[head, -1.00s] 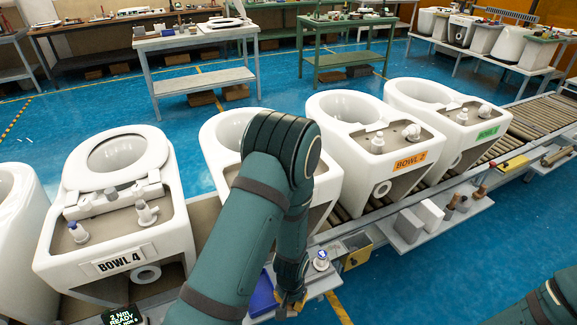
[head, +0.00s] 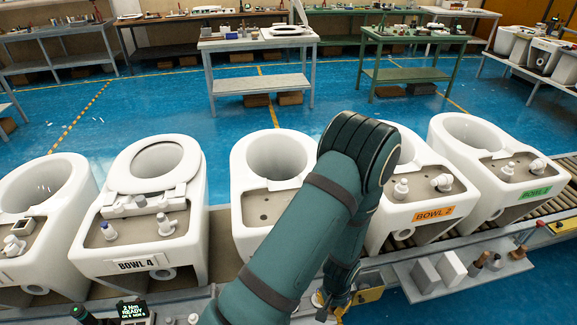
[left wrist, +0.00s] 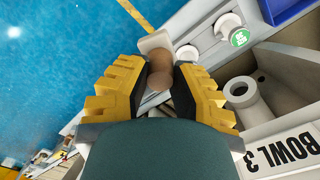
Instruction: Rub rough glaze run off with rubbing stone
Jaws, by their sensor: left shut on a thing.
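My left gripper (head: 330,300) is low at the front of the conveyor, partly hidden by my own arm. In the left wrist view the yellow fingers (left wrist: 160,82) are shut on a brown, rounded piece (left wrist: 159,76). A pale block (left wrist: 155,41) shows at its far end; I cannot tell whether it is joined to it, or whether this is the rubbing stone. The white bowl 3 (head: 250,205) is behind my arm; its label (left wrist: 292,149) shows in the left wrist view, right of the gripper. No glaze run can be made out. My right gripper is not in view.
Bowl 4 (head: 97,240) stands left, bowl 2 (head: 376,238) and a green-labelled bowl (head: 480,212) right. A side shelf (head: 420,288) holds a grey block (head: 425,275), a white block (head: 451,268) and brown-handled tools (head: 481,262). A blue bin (left wrist: 287,10) is near bowl 3.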

